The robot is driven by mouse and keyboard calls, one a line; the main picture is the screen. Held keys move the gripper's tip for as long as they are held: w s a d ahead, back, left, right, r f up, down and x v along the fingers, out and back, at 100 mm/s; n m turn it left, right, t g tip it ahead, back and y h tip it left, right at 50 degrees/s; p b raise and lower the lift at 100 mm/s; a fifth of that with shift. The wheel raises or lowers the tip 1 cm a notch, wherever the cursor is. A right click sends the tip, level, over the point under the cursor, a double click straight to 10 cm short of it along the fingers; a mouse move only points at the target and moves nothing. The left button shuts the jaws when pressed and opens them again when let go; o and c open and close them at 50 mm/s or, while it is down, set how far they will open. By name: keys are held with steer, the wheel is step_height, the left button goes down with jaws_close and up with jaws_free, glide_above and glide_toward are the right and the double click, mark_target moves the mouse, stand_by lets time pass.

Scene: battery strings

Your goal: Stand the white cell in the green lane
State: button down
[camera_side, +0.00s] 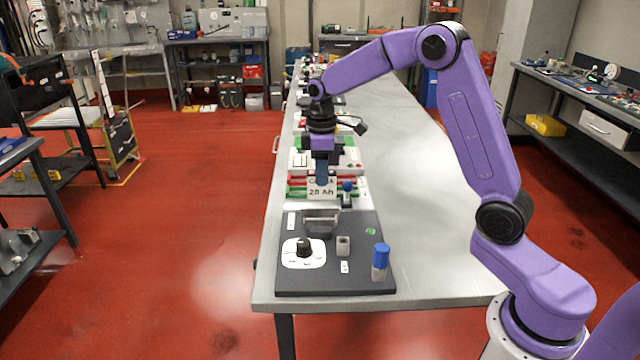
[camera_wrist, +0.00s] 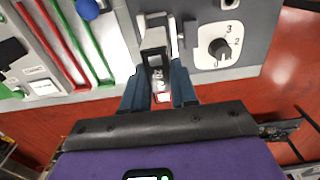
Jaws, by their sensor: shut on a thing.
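My gripper (camera_side: 321,176) points down over the near end of the lanes, its blue fingers closed. In the wrist view the fingers (camera_wrist: 158,92) have a pale, whitish thing between them, which I take as the white cell (camera_wrist: 160,78); it is small and mostly hidden. The green lane (camera_wrist: 97,52) is a strip between green rails, left of the fingers in the wrist view. In the side view its green rail (camera_side: 296,193) shows just left of the fingertips. A white face marked "28 Ah" (camera_side: 322,191) shows right below the fingertips; I cannot tell whether it touches them.
A red-railed lane (camera_wrist: 62,45) runs beside the green one. The near dark panel carries a dial (camera_side: 304,246), a grey bracket (camera_side: 321,220) and a blue-topped cylinder (camera_side: 380,262). The tabletop (camera_side: 420,200) to the right is clear.

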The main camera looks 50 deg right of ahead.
steer(key=shift+w+f, duration=0.3)
steer(key=shift+f, duration=1.55)
steer(key=shift+f, duration=0.6)
steer(key=c, duration=0.9)
jaws_free()
step_height(320, 180, up, 13)
steer(key=shift+f, duration=0.1)
steer(key=shift+r, duration=0.2)
